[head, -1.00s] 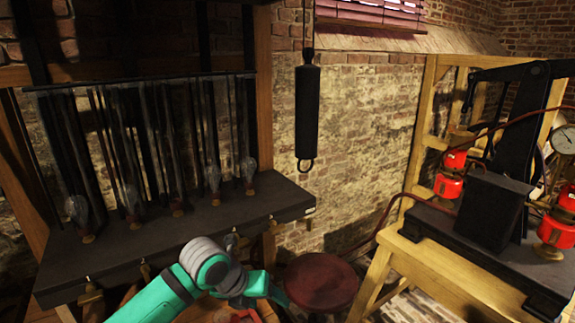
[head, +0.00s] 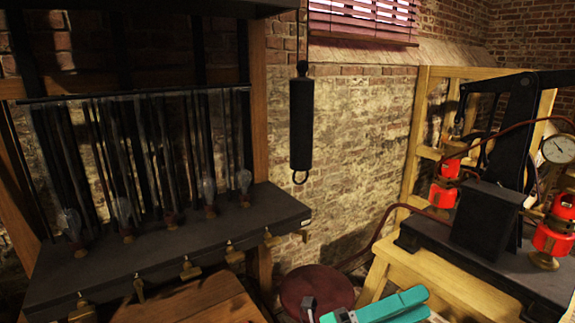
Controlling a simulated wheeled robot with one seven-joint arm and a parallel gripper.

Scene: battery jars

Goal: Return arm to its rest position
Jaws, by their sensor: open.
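Part of my teal arm shows at the bottom edge of the head view, right of centre, in front of the red stool and the wooden bench. My gripper cannot be made out; the arm is cut off by the lower edge. A small grey piece shows against the stool beside the arm, and I cannot tell what it is.
A dark shelf (head: 150,250) with several glass bulbs stands at left. A black cylinder (head: 301,122) hangs at centre. A round red stool (head: 318,283) is below. A wooden bench (head: 424,262) at right bears black apparatus and red cylinders (head: 553,225).

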